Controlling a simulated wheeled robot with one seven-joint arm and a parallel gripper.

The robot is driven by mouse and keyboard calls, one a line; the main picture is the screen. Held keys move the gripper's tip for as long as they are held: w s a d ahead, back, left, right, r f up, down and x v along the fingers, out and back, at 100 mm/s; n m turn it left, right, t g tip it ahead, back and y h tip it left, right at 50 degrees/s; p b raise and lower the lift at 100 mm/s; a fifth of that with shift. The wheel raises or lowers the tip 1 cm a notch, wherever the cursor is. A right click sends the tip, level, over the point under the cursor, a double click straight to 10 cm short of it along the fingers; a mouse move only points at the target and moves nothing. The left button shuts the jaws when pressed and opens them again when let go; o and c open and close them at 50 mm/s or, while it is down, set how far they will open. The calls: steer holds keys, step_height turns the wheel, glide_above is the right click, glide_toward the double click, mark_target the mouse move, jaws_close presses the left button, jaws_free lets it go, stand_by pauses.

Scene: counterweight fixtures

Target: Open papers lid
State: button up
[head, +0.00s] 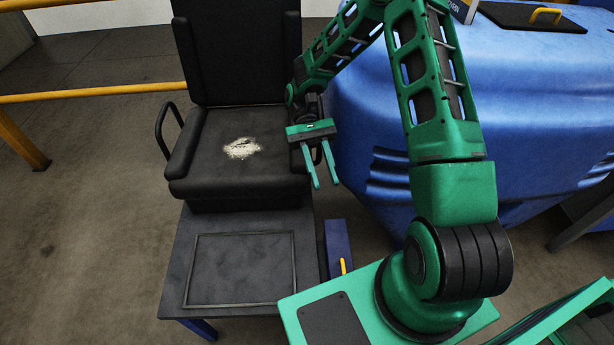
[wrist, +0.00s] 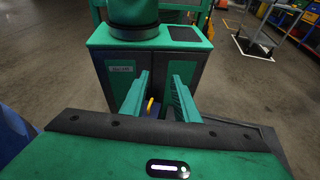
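No lid in view is clearly marked as the papers lid. A narrow blue box (head: 338,240) with a yellow handle (head: 343,266) stands beside the black platform in the head view. The yellow handle (wrist: 149,105) also shows between my fingers in the wrist view, beyond them. A black panel (head: 530,17) with a yellow handle (head: 545,15) lies on the big blue body at the top right. My gripper (head: 326,185) is open and empty, its fingers pointing down, beside the seat's right side and above the blue box. It also shows open in the wrist view (wrist: 160,78).
A black seat (head: 205,160) with a pale patch stands on a dark platform (head: 180,270). The large blue body (head: 450,80) is close to the right of my arm. A yellow rail (head: 90,93) runs at left. Floor is clear at far left.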

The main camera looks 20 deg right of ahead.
steer(key=s+a+r, duration=0.2)
steer(key=a+r, duration=0.1)
steer(key=a, duration=0.1)
steer(key=shift+s+a+r, duration=0.15)
steer(key=shift+a, duration=0.25)
steer(key=shift+d, duration=0.1)
stand_by(0.3)
steer(key=s+d+r+m+t, duration=0.1)
steer(key=s+d+r+t, duration=0.3)
steer(key=d, duration=0.3)
steer(key=s+d+r+m+t+h, duration=0.1)
steer(key=s+d+r+m+t, duration=0.1)
steer(key=s+d+r+t, duration=0.2)
steer(key=s+d+r+m+t, duration=0.1)
steer(key=s+d+r+t, duration=0.3)
steer(key=d, duration=0.6)
steer(key=shift+s+d+r+t, duration=0.15)
steer(key=shift+s+d+t, duration=0.2)
steer(key=shift+s+t, duration=0.85)
steer(key=shift+s, duration=0.15)
